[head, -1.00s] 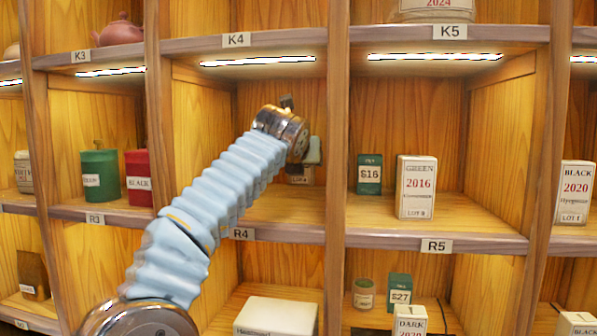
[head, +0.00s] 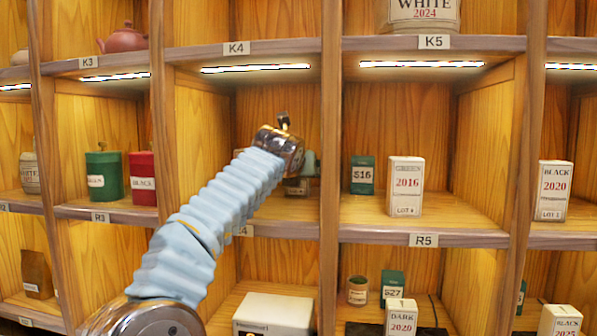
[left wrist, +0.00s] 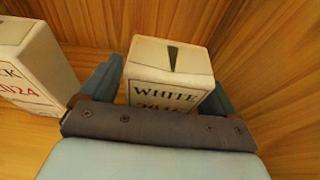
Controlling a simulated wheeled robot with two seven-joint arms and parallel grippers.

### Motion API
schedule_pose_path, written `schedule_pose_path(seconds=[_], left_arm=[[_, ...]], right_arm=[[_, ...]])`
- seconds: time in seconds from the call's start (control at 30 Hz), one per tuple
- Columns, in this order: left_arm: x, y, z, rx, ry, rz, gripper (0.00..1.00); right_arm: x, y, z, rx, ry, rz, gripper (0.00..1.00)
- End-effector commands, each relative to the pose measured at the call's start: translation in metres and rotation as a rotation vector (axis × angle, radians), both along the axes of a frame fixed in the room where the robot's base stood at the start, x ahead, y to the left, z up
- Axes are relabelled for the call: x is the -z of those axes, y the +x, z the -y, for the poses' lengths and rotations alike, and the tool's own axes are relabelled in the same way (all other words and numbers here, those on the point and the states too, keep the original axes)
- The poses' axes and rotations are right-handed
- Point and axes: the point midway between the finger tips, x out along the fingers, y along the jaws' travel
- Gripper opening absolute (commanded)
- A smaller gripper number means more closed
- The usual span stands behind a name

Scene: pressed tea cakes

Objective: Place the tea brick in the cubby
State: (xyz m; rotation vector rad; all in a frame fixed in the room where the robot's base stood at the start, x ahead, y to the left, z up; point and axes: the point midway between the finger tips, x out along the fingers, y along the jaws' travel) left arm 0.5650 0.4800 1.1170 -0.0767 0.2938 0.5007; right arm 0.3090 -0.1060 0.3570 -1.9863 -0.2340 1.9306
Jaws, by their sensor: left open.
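My left arm reaches into the cubby labelled R4 (head: 262,206). In the head view my left gripper (head: 306,166) is largely hidden behind my own wrist. In the left wrist view the gripper (left wrist: 164,88) is open, with one finger on each side of a cream box marked WHITE (left wrist: 170,65). The box stands on the wooden floor; its lower front is hidden by the gripper, and I cannot tell whether the fingers touch it. I cannot tell whether this box is the tea brick. My right gripper is not in view.
A second pale box marked 2024 (left wrist: 35,65) stands left of the gripper in the wrist view. Upright dividers (head: 331,150) bound the cubby. The cubby labelled R5 holds a green box (head: 363,175) and a white 2016 box (head: 405,186), with free floor to their right.

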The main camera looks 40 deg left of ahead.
Motion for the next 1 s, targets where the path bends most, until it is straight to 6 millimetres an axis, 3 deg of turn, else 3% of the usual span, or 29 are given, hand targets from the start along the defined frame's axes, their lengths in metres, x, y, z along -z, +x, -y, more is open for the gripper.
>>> schedule_pose_path(seconds=[0.17,0.63,1.0], left_arm=[[-0.006,-0.010,0.005,0.001,0.000,0.002,0.89],[-0.035,-0.090,0.050,0.002,0.000,0.002,0.89],[-0.038,-0.101,0.056,0.000,0.000,0.000,0.89]], right_arm=[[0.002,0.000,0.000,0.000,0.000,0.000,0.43],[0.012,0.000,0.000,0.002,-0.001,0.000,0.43],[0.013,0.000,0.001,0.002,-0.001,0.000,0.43]])
